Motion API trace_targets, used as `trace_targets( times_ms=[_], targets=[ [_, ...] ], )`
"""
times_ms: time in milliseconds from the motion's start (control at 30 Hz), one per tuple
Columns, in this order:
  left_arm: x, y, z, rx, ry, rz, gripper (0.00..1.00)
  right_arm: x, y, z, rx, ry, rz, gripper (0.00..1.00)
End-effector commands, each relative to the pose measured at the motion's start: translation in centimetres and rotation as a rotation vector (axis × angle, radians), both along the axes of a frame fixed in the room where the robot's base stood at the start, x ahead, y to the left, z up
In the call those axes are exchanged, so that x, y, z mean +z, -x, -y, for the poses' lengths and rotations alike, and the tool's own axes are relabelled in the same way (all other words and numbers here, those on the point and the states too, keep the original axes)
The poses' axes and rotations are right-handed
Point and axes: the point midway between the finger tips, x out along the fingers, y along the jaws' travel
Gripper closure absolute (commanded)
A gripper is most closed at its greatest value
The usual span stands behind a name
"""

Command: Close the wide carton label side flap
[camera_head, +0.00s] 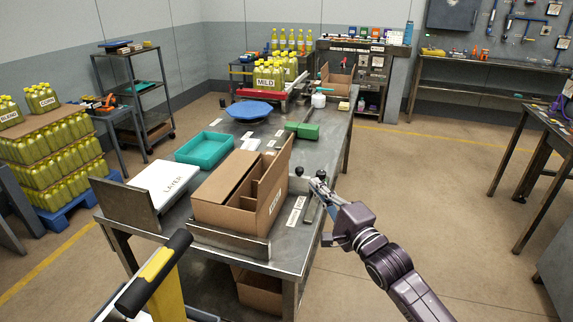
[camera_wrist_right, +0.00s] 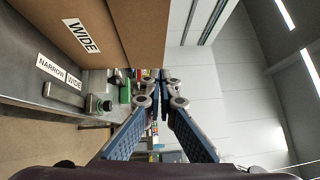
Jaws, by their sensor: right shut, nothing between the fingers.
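The brown carton (camera_head: 216,215) sits on the metal table, with its right side bearing a WIDE label (camera_head: 275,204). The label side flap (camera_head: 278,165) stands up along the right edge, and the opposite flap (camera_head: 226,174) lies flat over the left part of the top. Dividers show in the open part. My right gripper (camera_head: 318,187) is shut and empty, to the right of the carton and apart from it. In the right wrist view, its fingers (camera_wrist_right: 160,95) point past the carton's labelled side (camera_wrist_right: 60,20). My left gripper is not in view.
A NARROW/WIDE strip (camera_head: 296,210) and black-knobbed fittings (camera_head: 299,171) lie beside the carton. A white LAYER sheet (camera_head: 166,186), teal tray (camera_head: 204,149) and green block (camera_head: 303,130) share the table. Free floor lies right of the table.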

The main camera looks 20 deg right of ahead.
Motion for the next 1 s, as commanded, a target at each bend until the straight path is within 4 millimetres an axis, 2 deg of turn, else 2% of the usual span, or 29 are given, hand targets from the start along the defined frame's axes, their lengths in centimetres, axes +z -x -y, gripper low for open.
trace_targets(
  times_ms=[167,433,567,600,800,1000],
  targets=[
    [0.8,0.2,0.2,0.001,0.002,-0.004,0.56,0.5,-2.8,-0.4,-0.002,0.0,0.002,1.0],
    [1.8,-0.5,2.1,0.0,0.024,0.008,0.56,0.8,-7.1,-1.3,-0.002,0.003,-0.001,1.0],
    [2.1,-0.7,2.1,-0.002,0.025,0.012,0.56,0.9,-8.9,-1.6,-0.002,0.003,-0.001,1.0],
    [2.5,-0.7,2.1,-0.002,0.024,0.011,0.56,1.1,-9.3,-2.2,0.0,0.002,0.0,1.0],
    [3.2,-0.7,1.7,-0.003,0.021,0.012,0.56,1.2,-10.6,-4.4,-0.001,0.002,-0.001,1.0],
    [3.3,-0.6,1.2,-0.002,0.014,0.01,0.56,1.2,-11.0,-5.0,-0.001,0.004,0.0,1.0]
  ],
)
